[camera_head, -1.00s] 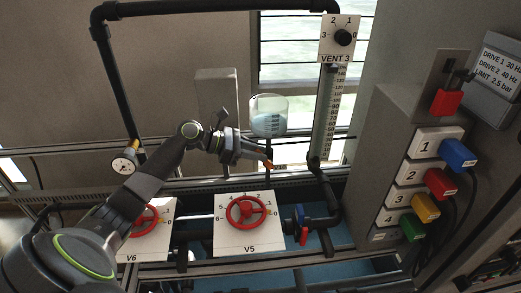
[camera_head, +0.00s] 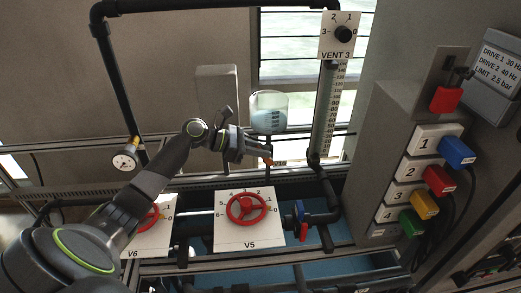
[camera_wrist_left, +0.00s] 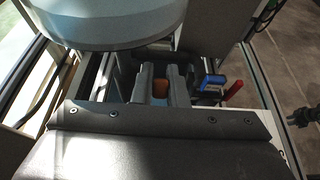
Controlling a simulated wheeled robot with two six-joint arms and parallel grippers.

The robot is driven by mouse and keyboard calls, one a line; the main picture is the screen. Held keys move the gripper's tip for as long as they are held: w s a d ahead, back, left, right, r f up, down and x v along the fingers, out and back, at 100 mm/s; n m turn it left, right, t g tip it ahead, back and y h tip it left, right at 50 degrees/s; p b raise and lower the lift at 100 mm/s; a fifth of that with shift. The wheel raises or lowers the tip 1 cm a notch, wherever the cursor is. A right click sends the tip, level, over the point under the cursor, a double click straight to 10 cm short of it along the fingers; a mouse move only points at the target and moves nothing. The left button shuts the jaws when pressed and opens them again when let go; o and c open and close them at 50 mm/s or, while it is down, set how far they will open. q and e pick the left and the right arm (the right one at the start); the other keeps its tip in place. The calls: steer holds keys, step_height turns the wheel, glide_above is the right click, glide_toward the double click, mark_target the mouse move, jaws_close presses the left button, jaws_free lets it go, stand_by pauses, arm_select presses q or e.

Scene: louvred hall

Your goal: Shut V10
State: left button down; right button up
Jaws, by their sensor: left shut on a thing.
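The V10 valve shows as a small orange-red handle (camera_head: 267,161) under the round clear tank, beside a small label that seems to read V10. My left gripper (camera_head: 260,152) reaches in from the left and is shut on this handle. In the left wrist view the orange handle (camera_wrist_left: 160,90) sits between the two grey fingers (camera_wrist_left: 162,84). The fingers hide much of the valve, so I cannot tell its exact angle.
The clear tank (camera_head: 268,112) with bluish liquid hangs just above the gripper. A gauge (camera_head: 125,163) is at left. The VENT 3 knob (camera_head: 343,35) is above right.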

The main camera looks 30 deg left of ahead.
arm_select(q)
steer(key=shift+s+a+f+t+h+b, duration=0.25)
steer(key=shift+f+t+h+b, duration=0.2)
steer(key=shift+h+b, duration=0.25)
steer(key=shift+s+a+t+h+b, duration=0.1)
steer(key=shift+a+t+h+b, duration=0.1)
steer(key=shift+t+h+b, duration=0.25)
steer(key=shift+r, duration=0.1)
steer(key=c, duration=1.7)
jaws_free()
steer(key=shift+a, duration=0.1)
